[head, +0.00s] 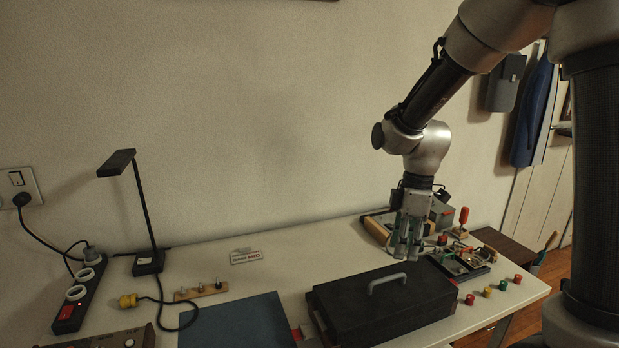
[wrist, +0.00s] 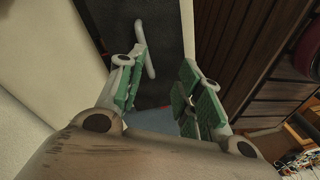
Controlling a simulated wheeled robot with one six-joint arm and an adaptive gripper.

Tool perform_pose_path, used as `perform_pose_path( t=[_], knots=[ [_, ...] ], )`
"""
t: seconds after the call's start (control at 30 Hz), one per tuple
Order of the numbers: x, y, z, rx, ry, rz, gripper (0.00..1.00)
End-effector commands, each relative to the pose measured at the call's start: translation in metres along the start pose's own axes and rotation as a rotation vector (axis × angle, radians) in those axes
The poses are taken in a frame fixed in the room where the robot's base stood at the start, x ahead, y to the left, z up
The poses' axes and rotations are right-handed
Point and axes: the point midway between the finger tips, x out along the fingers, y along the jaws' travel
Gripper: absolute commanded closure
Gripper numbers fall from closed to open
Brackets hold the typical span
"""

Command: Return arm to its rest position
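My gripper (head: 407,252) hangs with its fingers pointing down, above the table behind the black case (head: 390,310). In the wrist view, my gripper (wrist: 163,85) has its green-padded fingers apart, with no held object visible between them. The case is closed and its grey handle (head: 387,280) lies across the lid. The case (wrist: 112,18) and its handle (wrist: 146,50) also show in the wrist view, beyond the fingers. My arm reaches in from the upper right of the head view.
A black desk lamp (head: 146,215), a power strip (head: 78,296) and a blue mat (head: 235,322) are on the left of the white table (head: 290,255). A tray of parts (head: 462,262) and several coloured knobs (head: 487,292) are on the right.

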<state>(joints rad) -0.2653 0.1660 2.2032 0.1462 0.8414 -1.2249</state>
Motion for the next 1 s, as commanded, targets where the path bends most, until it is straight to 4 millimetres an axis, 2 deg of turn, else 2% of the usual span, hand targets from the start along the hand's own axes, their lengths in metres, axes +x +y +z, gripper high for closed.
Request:
perform_pose_path(
  t=[0.13,0.3,0.4,0.5,0.7,0.83,1.0],
  knots=[
    [-0.015,-0.030,0.023,0.393,-0.027,0.001,0.64],
    [-0.057,-0.074,0.066,0.889,0.008,0.084,0.64],
    [-0.080,-0.102,0.092,1.119,0.065,0.147,0.64],
    [-0.098,-0.128,0.114,1.266,0.138,0.215,0.64],
    [-0.122,-0.159,0.139,1.324,0.267,0.338,0.64],
    [-0.135,-0.165,0.145,1.339,0.320,0.385,0.64],
    [-0.137,-0.166,0.147,1.350,0.328,0.394,0.64]
  ],
)
